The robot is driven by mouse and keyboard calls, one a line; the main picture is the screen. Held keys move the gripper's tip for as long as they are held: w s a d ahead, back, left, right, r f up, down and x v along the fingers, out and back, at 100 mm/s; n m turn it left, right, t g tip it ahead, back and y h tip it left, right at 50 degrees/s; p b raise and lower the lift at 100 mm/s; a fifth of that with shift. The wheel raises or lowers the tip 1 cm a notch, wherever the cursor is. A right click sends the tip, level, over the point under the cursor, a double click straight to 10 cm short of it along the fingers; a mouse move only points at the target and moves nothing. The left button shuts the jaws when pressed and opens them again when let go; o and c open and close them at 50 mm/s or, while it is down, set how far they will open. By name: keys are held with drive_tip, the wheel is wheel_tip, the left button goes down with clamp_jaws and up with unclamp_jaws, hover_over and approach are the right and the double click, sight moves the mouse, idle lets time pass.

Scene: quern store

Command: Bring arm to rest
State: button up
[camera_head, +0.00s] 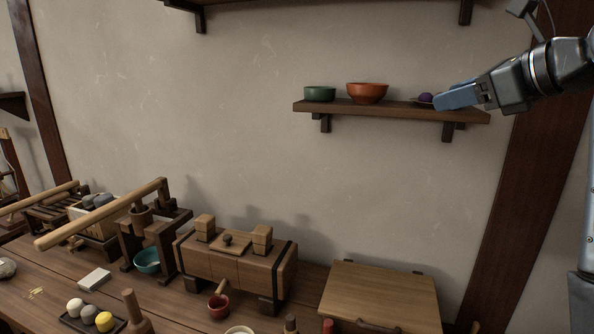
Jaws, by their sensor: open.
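My gripper (440,101) is at the upper right, with blue fingers pointing left. It is beside the right end of the wall shelf (393,110), and the fingers hide part of what stands there. My arm reaches in from the right edge of the picture.
The shelf also bears a green bowl (320,93) and an orange bowl (367,92). The wall between is bare.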

wheel_tip(320, 180, down, 19)
drive_tip(key=s+a+n+t+h, duration=0.1)
drive_tip(key=s+a+n, duration=0.1)
drive_tip(key=s+n, duration=0.1)
drive_tip(key=s+a+f+n+h, duration=0.1)
drive_tip(key=s+f+n+h, duration=0.3)
drive_tip(key=s+f, duration=1.1)
drive_tip(key=s+a+f+n+t+h, duration=0.1)
drive_tip(key=s+f+n, duration=0.2)
drive_tip(key=s+n, duration=0.65)
drive_tip(key=s+f+n+h, duration=0.1)
drive_tip(key=s+f+n, duration=0.25)
drive_tip(key=s, duration=1.15)
drive_tip(key=s+r+n, duration=0.5)
drive_tip(key=s+n, duration=0.1)
drive_tip(key=s, duration=0.3)
drive_tip(key=shift+s+a+t+y, duration=0.3)
drive_tip(key=shift+s, duration=0.05)
